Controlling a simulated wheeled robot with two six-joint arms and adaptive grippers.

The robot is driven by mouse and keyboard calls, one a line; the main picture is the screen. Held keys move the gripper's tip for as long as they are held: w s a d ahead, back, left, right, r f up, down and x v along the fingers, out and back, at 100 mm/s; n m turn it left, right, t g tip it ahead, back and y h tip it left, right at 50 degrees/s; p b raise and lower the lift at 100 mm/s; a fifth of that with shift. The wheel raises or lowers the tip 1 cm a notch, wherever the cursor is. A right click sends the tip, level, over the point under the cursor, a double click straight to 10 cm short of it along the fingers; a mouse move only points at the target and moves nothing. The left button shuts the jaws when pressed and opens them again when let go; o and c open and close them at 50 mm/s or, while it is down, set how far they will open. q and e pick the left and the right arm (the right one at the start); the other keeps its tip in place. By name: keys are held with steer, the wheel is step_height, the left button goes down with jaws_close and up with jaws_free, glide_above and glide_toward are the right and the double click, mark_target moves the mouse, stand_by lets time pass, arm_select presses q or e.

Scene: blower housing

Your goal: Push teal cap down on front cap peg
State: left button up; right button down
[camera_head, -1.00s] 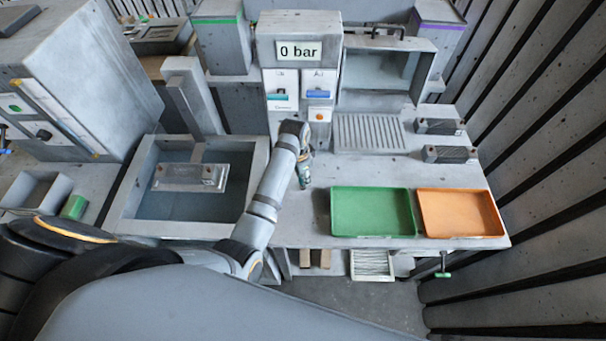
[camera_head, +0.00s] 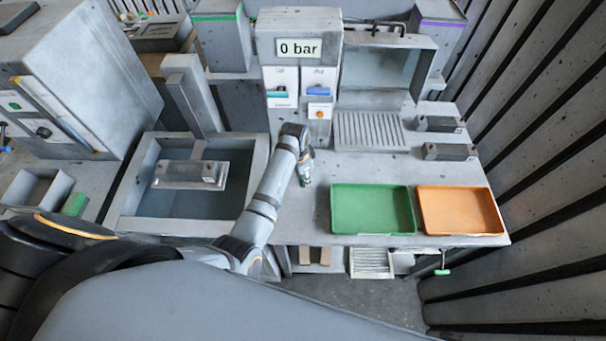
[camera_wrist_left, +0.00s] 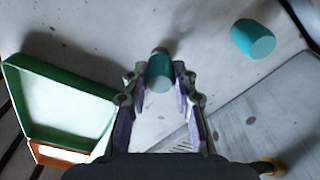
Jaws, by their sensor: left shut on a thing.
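A teal cap (camera_wrist_left: 158,76) is between the fingers of my left gripper (camera_wrist_left: 158,88) in the left wrist view, with the fingers closed against its sides. A small grey part shows at the cap's far end; I cannot tell whether this is the peg. In the head view my left gripper (camera_head: 306,176) is low over the bench, left of the green tray, and the cap is too small to make out. A second teal cap (camera_wrist_left: 253,38) stands apart at the upper right of the wrist view. The front cap peg cannot be made out clearly. My right gripper is not in view.
A green tray (camera_head: 334,232) and an orange tray (camera_head: 422,230) sit on the bench right of my gripper. A ribbed plate (camera_head: 370,132) lies behind. A sunken basin (camera_head: 205,205) with a grey block (camera_head: 190,173) is left. A panel reading 0 bar (camera_head: 299,48) stands behind.

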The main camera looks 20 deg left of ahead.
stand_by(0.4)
arm_select(q)
steer(key=shift+f+p, duration=0.2)
steer(key=shift+p, duration=0.1)
steer(key=shift+f+p, duration=0.2)
steer(key=shift+p, duration=0.1)
stand_by(0.3)
steer(key=o, duration=1)
steer(key=shift+r, duration=0.1)
steer(key=r, duration=0.8)
steer(key=s+a+r, duration=0.1)
steer(key=r, duration=0.2)
steer(key=shift+r, duration=0.4)
